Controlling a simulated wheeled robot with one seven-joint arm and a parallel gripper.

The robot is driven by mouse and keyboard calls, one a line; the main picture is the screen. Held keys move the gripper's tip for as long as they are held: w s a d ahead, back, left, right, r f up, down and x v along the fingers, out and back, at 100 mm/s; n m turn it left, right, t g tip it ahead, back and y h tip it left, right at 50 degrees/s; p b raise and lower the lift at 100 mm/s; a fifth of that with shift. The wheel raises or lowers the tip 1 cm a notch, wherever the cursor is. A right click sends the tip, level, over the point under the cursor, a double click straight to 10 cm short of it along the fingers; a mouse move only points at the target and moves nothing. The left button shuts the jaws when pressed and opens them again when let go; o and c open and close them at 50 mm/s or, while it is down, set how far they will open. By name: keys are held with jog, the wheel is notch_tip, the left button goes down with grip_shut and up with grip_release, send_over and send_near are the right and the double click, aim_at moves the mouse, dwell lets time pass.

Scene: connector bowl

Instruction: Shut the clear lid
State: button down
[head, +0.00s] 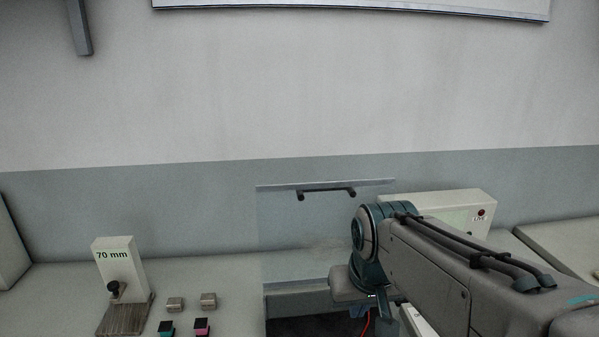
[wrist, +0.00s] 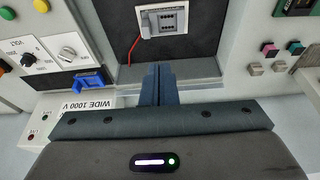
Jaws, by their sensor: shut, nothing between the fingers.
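The clear lid (head: 300,235) stands raised and open behind the dark bay (head: 305,328) in the head view. It is a see-through panel with a black handle (head: 326,190) near its top edge. My arm covers part of its right side. My gripper (wrist: 160,70) is shut and empty, its fingers together at the rim of the bay in the wrist view. In the head view my arm hides the fingers. I cannot make out the lid clearly in the wrist view.
A grey socket module (wrist: 162,20) with a red wire sits inside the bay. A knob panel (wrist: 50,45) with a blue connector (wrist: 88,80) is beside it. A "70 mm" block (head: 118,268) and small connectors (head: 208,300) stand left on the bench.

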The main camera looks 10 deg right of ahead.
jog(key=w+r+t+p, duration=0.1)
jog(key=w+r, duration=0.6)
jog(key=w, duration=0.3)
jog(key=w+r+p, duration=0.1)
jog(key=w+r, duration=0.5)
jog(key=w, duration=0.3)
jog(key=w+r+t+p, duration=0.1)
jog(key=w+r, duration=0.6)
jog(key=w, duration=0.3)
jog(key=p+x, duration=0.2)
jog(key=x, duration=0.8)
jog(key=s, duration=0.4)
jog(key=shift+a+f, duration=0.3)
jog(key=shift+a, duration=0.1)
jog(key=shift+s+b, duration=0.1)
jog(key=shift+b, duration=0.2)
